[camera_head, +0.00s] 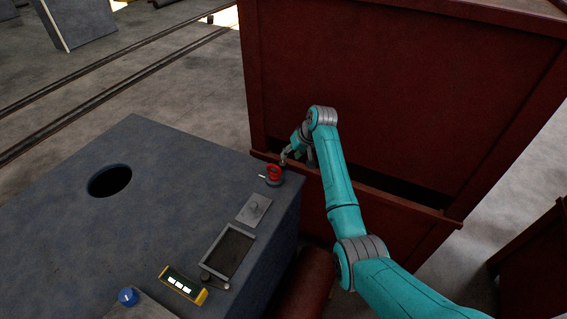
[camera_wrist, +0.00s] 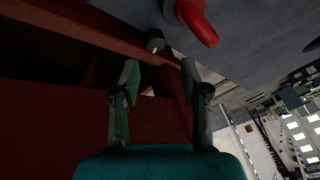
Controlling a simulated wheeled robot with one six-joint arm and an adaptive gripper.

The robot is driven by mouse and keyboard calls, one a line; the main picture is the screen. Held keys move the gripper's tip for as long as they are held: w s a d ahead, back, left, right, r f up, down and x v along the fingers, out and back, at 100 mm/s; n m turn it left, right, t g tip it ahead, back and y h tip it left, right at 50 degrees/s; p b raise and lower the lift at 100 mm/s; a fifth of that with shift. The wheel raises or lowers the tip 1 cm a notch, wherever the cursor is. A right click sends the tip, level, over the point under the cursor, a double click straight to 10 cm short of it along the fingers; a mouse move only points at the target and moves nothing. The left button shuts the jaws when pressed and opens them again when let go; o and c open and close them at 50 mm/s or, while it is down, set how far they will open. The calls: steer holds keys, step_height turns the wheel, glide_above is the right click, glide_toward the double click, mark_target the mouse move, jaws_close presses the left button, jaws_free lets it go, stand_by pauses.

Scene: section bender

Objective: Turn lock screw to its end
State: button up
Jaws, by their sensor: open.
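A red part (camera_head: 273,172) with a pale pin sits at the right corner of the blue-grey bench (camera_head: 165,200). Its curved red end (camera_wrist: 198,22) shows at the top of the wrist view. A small dark knob-like piece (camera_wrist: 155,41) shows beside the bench edge, just beyond my fingertips. I cannot tell for sure which of these is the lock screw. My gripper (camera_wrist: 160,72) is open, with nothing between its fingers and apart from the red part. In the head view my gripper (camera_head: 287,158) is small and partly hidden by my wrist, close to the red part.
A large dark red cabinet (camera_head: 390,90) with a ledge stands right behind my gripper. On the bench are a grey plate (camera_head: 254,209), a framed recess (camera_head: 228,252), a yellow-edged panel (camera_head: 183,285), a blue knob (camera_head: 128,296) and a round hole (camera_head: 109,181).

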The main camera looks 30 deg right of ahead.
mark_target(283, 163)
steer(key=w+f+n, duration=0.1)
steer(key=f, duration=0.1)
steer(key=w+f+n+h, duration=0.1)
steer(key=w+f, duration=0.1)
steer(key=f, duration=0.1)
steer(key=w+a+f+n, duration=0.1)
steer(key=f+n, duration=0.1)
steer(key=f, duration=0.1)
steer(key=shift+w, duration=0.25)
stand_by(0.4)
jaws_close()
